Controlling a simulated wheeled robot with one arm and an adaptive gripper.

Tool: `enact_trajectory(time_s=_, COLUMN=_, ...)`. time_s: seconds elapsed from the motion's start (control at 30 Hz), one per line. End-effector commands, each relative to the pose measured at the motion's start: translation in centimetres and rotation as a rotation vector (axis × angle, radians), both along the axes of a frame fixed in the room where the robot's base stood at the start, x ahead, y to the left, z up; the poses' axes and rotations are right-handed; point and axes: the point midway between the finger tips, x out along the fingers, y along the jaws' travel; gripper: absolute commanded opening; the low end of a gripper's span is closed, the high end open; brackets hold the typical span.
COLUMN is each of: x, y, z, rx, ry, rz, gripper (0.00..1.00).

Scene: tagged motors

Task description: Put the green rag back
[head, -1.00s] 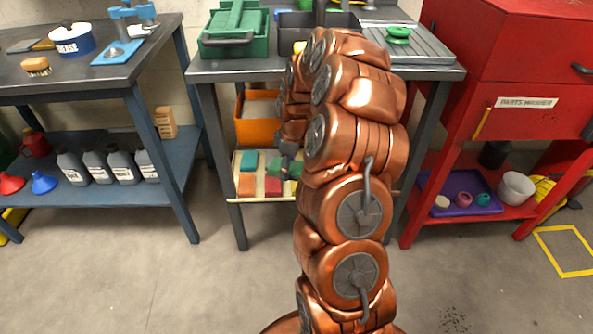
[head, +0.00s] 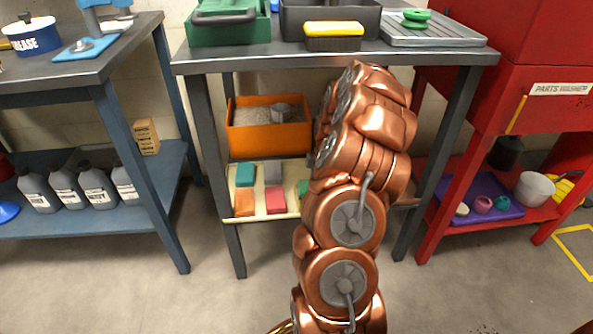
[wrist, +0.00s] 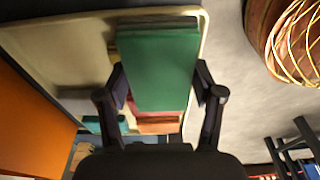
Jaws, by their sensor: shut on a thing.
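The green rag (wrist: 160,65) is a flat folded block between the two fingers of my gripper (wrist: 165,95) in the wrist view. My gripper is shut on it. In the head view only a sliver of green (head: 303,187) shows beside my arm, which hides my gripper. The cream tray (head: 248,214) is on the lower shelf of the middle bench, with teal, grey, orange and red folded rags on it. The tray also shows in the wrist view (wrist: 60,45), behind the green rag. I cannot tell whether the rag touches the tray.
An orange bin (head: 268,138) with grey granules and a scoop stands behind the tray. Bench legs (head: 222,190) flank the shelf. A green toolbox (head: 228,28) and a yellow-topped brush (head: 333,36) are on the bench top. A red parts washer (head: 545,70) stands right.

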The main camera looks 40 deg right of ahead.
Motion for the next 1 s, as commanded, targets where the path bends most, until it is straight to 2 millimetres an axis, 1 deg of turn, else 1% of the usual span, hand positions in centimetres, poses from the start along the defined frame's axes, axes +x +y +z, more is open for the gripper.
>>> enact_trajectory(time_s=0.1, x=1.6, y=-0.7, z=-0.2, rx=-0.007, ry=-0.004, rz=0.003, gripper=0.29)
enact_trajectory(time_s=0.4, x=4.7, y=-2.3, z=-0.6, rx=-0.006, ry=-0.003, rz=0.003, gripper=0.29)
enact_trajectory(time_s=1.0, x=9.7, y=-5.2, z=-1.1, rx=-0.005, ry=-0.002, rz=-0.004, gripper=0.29)
